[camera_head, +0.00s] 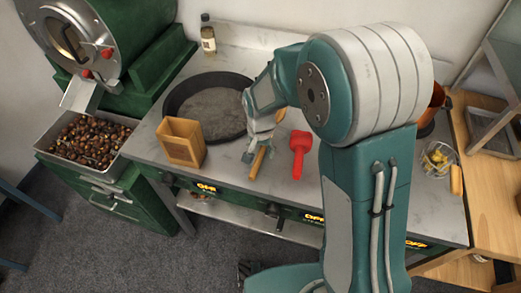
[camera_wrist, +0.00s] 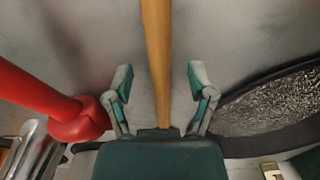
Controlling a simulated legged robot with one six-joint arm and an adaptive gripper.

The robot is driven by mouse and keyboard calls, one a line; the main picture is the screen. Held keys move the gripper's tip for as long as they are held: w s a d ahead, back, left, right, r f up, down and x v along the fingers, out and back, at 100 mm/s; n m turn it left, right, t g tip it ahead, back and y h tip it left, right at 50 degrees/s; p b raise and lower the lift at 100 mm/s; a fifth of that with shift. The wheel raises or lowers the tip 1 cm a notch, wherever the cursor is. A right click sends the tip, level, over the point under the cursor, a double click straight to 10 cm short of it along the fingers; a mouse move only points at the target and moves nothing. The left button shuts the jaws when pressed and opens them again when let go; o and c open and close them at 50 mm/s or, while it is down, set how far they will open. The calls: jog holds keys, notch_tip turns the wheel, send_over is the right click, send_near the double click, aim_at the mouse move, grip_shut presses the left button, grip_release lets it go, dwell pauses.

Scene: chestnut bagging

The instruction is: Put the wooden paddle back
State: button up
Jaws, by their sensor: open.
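The wooden paddle shows as a light brown shaft (camera_wrist: 157,50) running between my fingers in the wrist view. In the head view only a short end of it (camera_head: 257,163) shows below my gripper; the rest is hidden. My gripper (camera_wrist: 158,82) is open, with one finger on each side of the shaft and a gap to both. In the head view my gripper (camera_head: 257,147) is low over the steel counter, just right of the round pan. A wooden box with an open top (camera_head: 186,146) stands upright on the counter, left of my gripper.
A red tool (camera_head: 299,151) lies right of the gripper; it also shows in the wrist view (camera_wrist: 75,120). The dark round pan (camera_head: 168,104) is behind the box. A tray of chestnuts (camera_head: 56,168) is at left. A bottle (camera_head: 208,42) stands at the back.

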notch_tip(320, 180, up, 12)
dwell(0.4)
jog(key=s+d+r+n+t, duration=0.2)
jog(key=s+d+r, duration=0.3)
jog(key=s, duration=0.4)
jog(key=s+d+r+n+t, duration=0.2)
jog(key=s+d+r, duration=0.3)
jog(key=s, duration=0.5)
jog(key=d+t, duration=0.1)
jog(key=d, duration=0.1)
jog(key=shift+d+t, duration=0.3)
jog(key=shift+d, duration=0.05)
